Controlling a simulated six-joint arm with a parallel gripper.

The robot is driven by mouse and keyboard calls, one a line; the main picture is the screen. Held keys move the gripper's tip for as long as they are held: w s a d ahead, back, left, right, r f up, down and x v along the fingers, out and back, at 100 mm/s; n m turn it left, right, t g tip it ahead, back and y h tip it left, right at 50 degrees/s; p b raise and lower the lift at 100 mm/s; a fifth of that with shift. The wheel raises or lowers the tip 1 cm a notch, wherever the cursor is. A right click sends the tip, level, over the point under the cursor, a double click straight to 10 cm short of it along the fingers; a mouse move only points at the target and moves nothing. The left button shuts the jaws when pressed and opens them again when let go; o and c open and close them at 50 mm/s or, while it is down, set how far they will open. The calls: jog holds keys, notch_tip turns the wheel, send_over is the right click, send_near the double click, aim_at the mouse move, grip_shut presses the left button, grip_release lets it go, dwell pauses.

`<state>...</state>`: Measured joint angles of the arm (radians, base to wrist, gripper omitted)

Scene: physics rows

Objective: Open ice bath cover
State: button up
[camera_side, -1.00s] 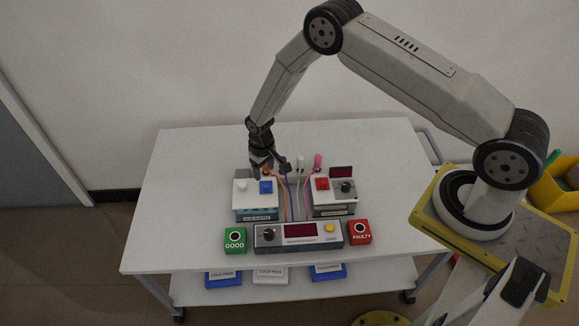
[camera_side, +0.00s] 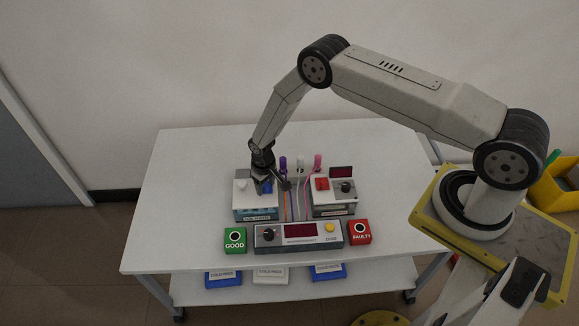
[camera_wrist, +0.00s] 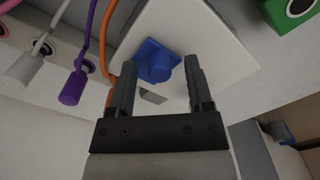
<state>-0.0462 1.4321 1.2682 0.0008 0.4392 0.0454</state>
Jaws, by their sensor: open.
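The ice bath is the left-hand box with a blue-tinted front (camera_side: 257,214); its label is too small to read for certain. Its white cover (camera_side: 242,198) lies flat on top and looks closed. A blue knob (camera_wrist: 158,62) on a square blue base stands on the cover; a bit of it shows in the side view (camera_side: 266,188). My gripper (camera_wrist: 162,72) is open, its two fingers on either side of the blue knob with gaps. In the side view my gripper (camera_side: 271,184) is low over the cover and partly hides the knob.
A second box with a red handle (camera_side: 322,184) and black dial stands to the right. A meter (camera_side: 298,236), a green GOOD box (camera_side: 235,241) and a red FAULTY box (camera_side: 359,232) stand in front.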

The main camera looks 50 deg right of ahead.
grip_shut()
dwell(1.5)
